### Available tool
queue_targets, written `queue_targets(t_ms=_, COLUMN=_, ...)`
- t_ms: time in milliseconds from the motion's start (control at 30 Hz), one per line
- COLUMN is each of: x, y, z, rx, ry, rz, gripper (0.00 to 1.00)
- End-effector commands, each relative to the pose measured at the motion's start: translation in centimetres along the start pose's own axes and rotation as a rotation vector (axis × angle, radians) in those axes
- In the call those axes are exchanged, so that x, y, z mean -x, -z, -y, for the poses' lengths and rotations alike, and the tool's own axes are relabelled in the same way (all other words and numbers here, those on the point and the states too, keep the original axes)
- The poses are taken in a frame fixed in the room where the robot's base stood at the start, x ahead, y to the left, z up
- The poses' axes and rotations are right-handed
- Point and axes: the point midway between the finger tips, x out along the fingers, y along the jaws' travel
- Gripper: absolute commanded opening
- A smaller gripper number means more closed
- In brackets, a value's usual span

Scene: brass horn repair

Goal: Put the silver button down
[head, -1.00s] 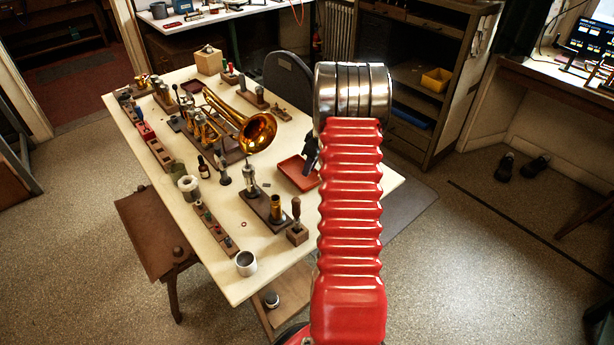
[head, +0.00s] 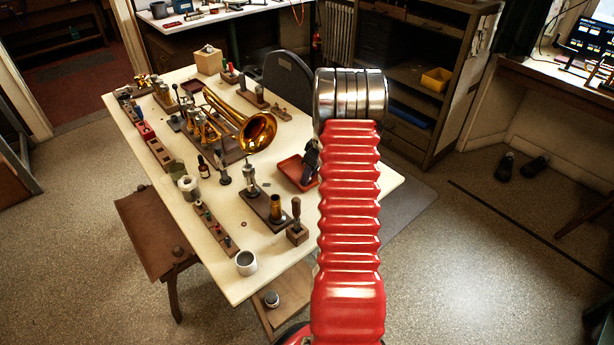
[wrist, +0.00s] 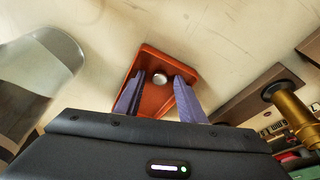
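The silver button (wrist: 159,78) is a small, round, shiny disc. In the wrist view it shows against the floor of the red tray, a little beyond my fingertips. My gripper (wrist: 158,85) is open, with one purple finger on each side of the button's line and clear gaps between. Neither finger touches the button. The red tray (wrist: 150,55) also shows in the head view (head: 289,170), near the table's right edge, with my gripper (head: 309,172) over its right part. The button cannot be made out in the head view.
The cream table (head: 216,276) carries a brass trumpet (head: 255,131) left of the tray. A brass cylinder on a wooden base (head: 277,208), a wooden-handled tool (head: 296,212) and a white cup (head: 246,262) stand towards the near corner. A grey chair back (head: 288,78) stands behind the table.

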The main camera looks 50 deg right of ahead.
Motion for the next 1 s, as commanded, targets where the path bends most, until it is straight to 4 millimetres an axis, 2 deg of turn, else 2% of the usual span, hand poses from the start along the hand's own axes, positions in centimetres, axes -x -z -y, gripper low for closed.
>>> queue_targets(t_ms=267, x=0.3, y=0.1, z=0.0, rx=0.001, ry=-0.001, rz=0.0, gripper=0.36)
queue_targets(t_ms=433, x=1.6, y=0.1, z=0.0, rx=0.001, ry=-0.001, rz=-0.001, gripper=0.36)
queue_targets(t_ms=1000, x=10.7, y=0.1, z=0.0, rx=0.001, ry=-0.002, rz=-0.001, gripper=0.36)
